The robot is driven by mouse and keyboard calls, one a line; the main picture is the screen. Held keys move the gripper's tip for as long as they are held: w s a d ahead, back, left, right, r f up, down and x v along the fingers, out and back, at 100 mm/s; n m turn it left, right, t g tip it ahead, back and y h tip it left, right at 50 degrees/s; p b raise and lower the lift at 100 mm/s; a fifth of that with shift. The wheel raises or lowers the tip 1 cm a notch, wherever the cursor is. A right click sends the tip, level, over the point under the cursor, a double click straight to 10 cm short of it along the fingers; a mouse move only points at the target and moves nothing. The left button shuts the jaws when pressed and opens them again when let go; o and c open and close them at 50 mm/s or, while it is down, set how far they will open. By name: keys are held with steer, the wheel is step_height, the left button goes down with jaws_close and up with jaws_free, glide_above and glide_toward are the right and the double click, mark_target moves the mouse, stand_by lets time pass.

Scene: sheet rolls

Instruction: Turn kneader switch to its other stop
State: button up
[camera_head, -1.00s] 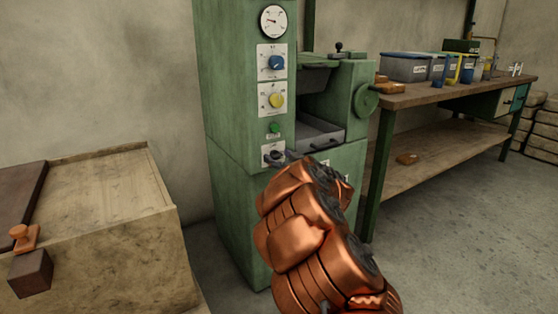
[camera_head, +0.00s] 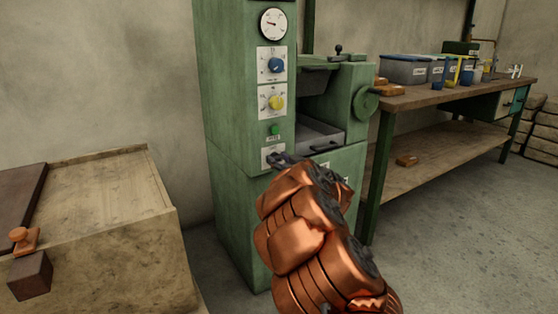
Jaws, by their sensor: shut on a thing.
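The green kneader cabinet (camera_head: 232,120) stands in the middle of the view, with a column of controls on its front. The lowest white plate (camera_head: 267,152) carries the small dark switch, which is now mostly hidden by my gripper. My gripper (camera_head: 280,160) reaches the plate from the lower right and is shut on the switch. Its dark fingers cover the lever, so its exact angle cannot be told. My copper-coloured arm hides the cabinet's lower front.
Above the switch are a green button (camera_head: 275,130), a yellow knob (camera_head: 276,102), a blue knob (camera_head: 275,65) and a gauge (camera_head: 273,24). A workbench (camera_head: 430,94) with bins stands right. A wooden chest (camera_head: 110,190) stands left. Floor between is clear.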

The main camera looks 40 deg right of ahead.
steer(key=shift+n+p, duration=0.3)
steer(key=shift+p, duration=0.05)
steer(key=shift+a+r+n+p, duration=0.1)
steer(key=shift+n+p, duration=0.4)
steer(key=shift+p, duration=0.1)
steer(key=shift+n+p, duration=0.5)
steer(key=shift+n, duration=0.4)
steer(key=n, duration=0.4)
steer(key=shift+f, duration=0.25)
steer(key=n, duration=0.5)
steer(key=shift+a+f+b, duration=0.1)
steer(key=shift+a+b, duration=0.05)
steer(key=shift+b, duration=0.25)
steer(key=n+b, duration=0.1)
steer(key=n, duration=0.4)
steer(key=shift+b, duration=0.35)
steer(key=o, duration=1.1)
steer(key=shift+o, duration=0.2)
